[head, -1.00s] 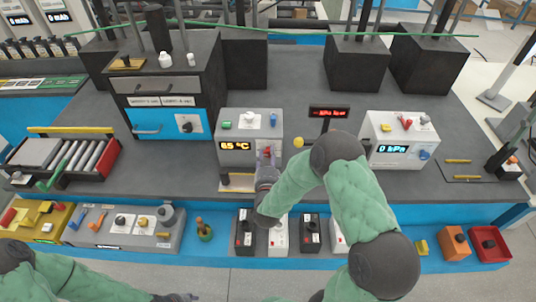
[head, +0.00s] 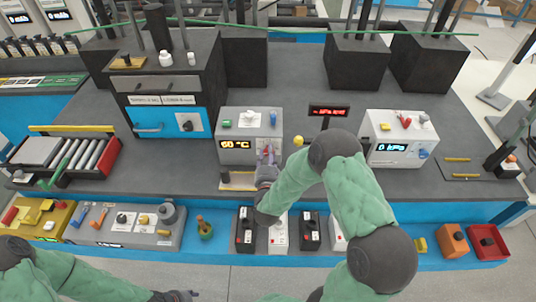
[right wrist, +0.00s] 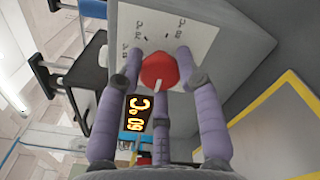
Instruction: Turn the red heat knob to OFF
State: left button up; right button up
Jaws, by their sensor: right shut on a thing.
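The red heat knob (right wrist: 158,70) is on the pale front panel of the heater box (head: 237,124), whose display (head: 236,145) reads 60 °C. In the right wrist view the knob sits between the purple fingers of my right gripper (right wrist: 157,75), which is shut on it. A white mark on the knob points toward the bottom of that view. The panel lettering is too small to read. In the head view my right gripper (head: 267,158) largely hides the knob. My left gripper (head: 180,296) is low at the bottom edge, partly cut off, away from the box.
A white box (head: 396,139) reading 0 kPa stands to the right, with a small red-lit sign (head: 328,110) between. A dark oven-like cabinet (head: 166,85) stands to the left. Black and white battery units (head: 309,232) line the lower shelf in front.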

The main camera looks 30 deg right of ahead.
jog(key=o, duration=1.1)
jog(key=shift+s+d, duration=0.1)
jog(key=shift+o, duration=0.2)
jog(key=v, duration=1.2)
